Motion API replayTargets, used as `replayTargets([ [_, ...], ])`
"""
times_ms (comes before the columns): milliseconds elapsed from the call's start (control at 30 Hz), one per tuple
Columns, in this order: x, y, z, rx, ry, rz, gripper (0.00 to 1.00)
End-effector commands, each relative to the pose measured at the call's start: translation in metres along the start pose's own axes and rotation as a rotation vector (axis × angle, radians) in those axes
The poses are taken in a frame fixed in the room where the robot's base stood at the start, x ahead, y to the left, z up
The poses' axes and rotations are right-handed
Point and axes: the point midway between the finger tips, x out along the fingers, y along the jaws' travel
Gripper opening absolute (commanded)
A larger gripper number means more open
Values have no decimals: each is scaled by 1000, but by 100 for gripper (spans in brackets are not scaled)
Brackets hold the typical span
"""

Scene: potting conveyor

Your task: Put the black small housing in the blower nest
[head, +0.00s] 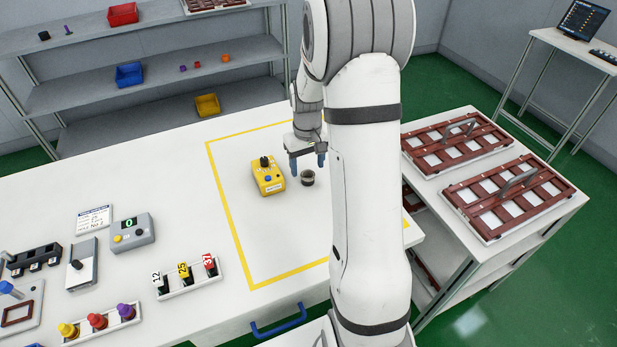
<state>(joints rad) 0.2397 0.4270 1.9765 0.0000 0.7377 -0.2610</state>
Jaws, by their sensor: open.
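My gripper (307,164) is open, its two blue-tipped fingers pointing down above the white table, inside the yellow outline. A small dark round piece (307,179) stands upright just below and between the fingertips, with nothing visible held in them. It looks like the black small housing, perhaps seated in the blower nest; at this size I cannot tell housing from nest. Just left of it is a yellow box (269,180) with a blue button, a label and a black knob-like part on top. My arm hides the table to the right.
The table (180,200) is clear around the yellow box. At left stand a grey display box (131,233), a rack of numbered pieces (188,279) and a tray of coloured knobs (101,325). Shelves (190,60) stand behind; a cart with brown frames (458,140) stands at right.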

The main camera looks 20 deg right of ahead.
Motion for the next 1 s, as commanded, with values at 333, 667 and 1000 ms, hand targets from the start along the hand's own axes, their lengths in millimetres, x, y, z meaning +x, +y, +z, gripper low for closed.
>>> replayTargets([
  [333,42,2,-2,0,-2,0,61],
  [667,44,2,-2,0,0,0,53],
  [1000,44,2,-2,0,0,0,25],
])
